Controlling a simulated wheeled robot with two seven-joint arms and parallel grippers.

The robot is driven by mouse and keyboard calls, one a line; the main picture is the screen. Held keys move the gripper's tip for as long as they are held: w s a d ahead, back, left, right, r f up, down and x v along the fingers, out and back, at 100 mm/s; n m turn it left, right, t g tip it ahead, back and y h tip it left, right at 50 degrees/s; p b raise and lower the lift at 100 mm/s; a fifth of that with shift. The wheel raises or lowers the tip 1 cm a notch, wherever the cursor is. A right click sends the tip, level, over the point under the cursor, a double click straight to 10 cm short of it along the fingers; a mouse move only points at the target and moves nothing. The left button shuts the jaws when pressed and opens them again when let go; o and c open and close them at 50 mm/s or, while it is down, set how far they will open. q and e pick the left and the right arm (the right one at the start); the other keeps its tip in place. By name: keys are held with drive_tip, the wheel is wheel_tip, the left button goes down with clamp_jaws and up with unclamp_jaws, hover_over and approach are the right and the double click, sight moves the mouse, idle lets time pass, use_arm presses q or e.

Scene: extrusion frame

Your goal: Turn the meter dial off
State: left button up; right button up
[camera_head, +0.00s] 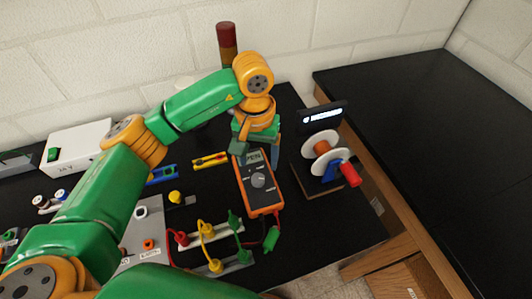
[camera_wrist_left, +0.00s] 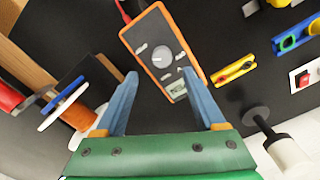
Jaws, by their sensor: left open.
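The meter (camera_head: 263,199) is an orange and black handheld unit lying on the black bench, with a small display at its far end. Its round grey dial (camera_head: 258,180) sits near the middle of its face. In the left wrist view the meter (camera_wrist_left: 145,38) and its dial (camera_wrist_left: 162,53) show beyond my fingers. My left gripper (camera_wrist_left: 160,76) is open, its two blue fingers apart with nothing between them. In the head view my left gripper (camera_head: 258,148) is over the meter's display end, short of the dial, with its fingertips mostly hidden. My right gripper is not in view.
A spool stand with a white disc (camera_head: 322,146) and red handle stands right of the meter. Red and green leads with clips (camera_head: 271,238) lie at the meter's near end. A yellow part (camera_head: 210,160) lies left. A white box (camera_head: 80,146) stands far left.

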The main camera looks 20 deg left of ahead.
sight(258, 178)
use_arm(q)
drive_tip(key=shift+w+a+f, duration=0.15)
drive_tip(key=shift+w, duration=0.1)
drive_tip(key=f+p, duration=0.1)
drive_tip(key=f, duration=0.1)
drive_tip(key=s+f+p, duration=0.1)
drive_tip(key=f, duration=0.2)
drive_tip(key=shift+s+f+p, duration=0.1)
drive_tip(key=shift+f+p, duration=0.15)
drive_tip(key=shift+p, duration=0.15)
drive_tip(key=shift+f, duration=0.3)
drive_tip(key=shift+w+f, duration=0.2)
drive_tip(key=shift+w, duration=0.05)
clamp_jaws()
